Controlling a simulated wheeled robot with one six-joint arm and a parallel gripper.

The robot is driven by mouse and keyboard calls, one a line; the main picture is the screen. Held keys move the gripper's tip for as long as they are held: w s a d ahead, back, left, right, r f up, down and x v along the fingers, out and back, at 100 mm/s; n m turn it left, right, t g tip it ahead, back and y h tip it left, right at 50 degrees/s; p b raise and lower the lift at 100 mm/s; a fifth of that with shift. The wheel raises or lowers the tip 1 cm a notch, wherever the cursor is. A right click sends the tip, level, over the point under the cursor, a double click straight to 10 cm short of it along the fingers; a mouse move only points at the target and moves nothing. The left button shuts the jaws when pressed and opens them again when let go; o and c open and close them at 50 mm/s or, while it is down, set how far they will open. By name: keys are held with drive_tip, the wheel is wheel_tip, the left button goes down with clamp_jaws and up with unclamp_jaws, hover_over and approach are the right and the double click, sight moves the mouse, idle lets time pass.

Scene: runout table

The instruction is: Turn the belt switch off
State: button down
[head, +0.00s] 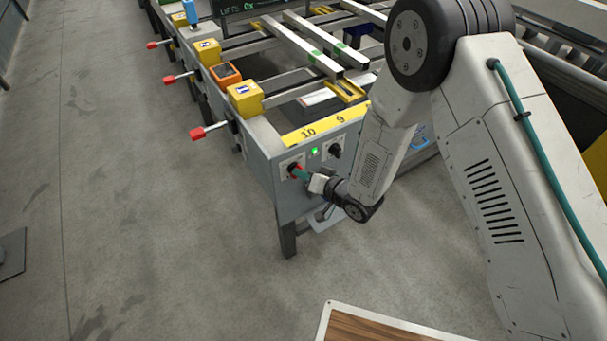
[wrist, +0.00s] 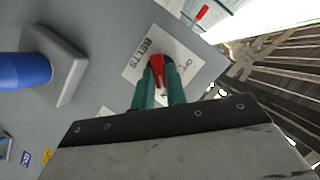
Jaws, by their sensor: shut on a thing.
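The belt switch (wrist: 157,66) is a dark round knob with a red pointer, on a white plate marked BELTS. A second, small label by the knob is too small to read surely. My gripper (wrist: 160,88) has its teal fingers shut on the knob, one on each side of the red pointer. In the head view my gripper (head: 303,174) meets the left switch plate (head: 291,161) on the grey end panel (head: 285,200). The fingers partly hide the knob.
A lit green lamp (head: 314,151) and a second black knob (head: 335,151) sit beside the switch. Red-tipped levers (head: 198,133) stick out left of the table. A wood-topped surface (head: 385,328) is at the front.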

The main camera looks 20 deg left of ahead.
drive_tip(key=shift+s+a+n+t+h, duration=0.2)
drive_tip(key=shift+n+t+h, duration=0.75)
drive_tip(key=shift+n, duration=1)
drive_tip(key=shift+s+a+n+t+h, duration=0.2)
drive_tip(key=shift+n+t+h, duration=0.75)
drive_tip(key=shift+n, duration=1.05)
drive_tip(key=shift+s+a+n+t+h, duration=0.15)
drive_tip(key=shift+n+t+h, duration=0.55)
drive_tip(key=shift+n+t, duration=0.9)
drive_tip(key=shift+n+g, duration=0.3)
drive_tip(key=shift+n, duration=0.15)
drive_tip(key=c, duration=1.4)
unclamp_jaws()
drive_tip(key=shift+d, duration=0.1)
drive_tip(key=shift+c, duration=0.2)
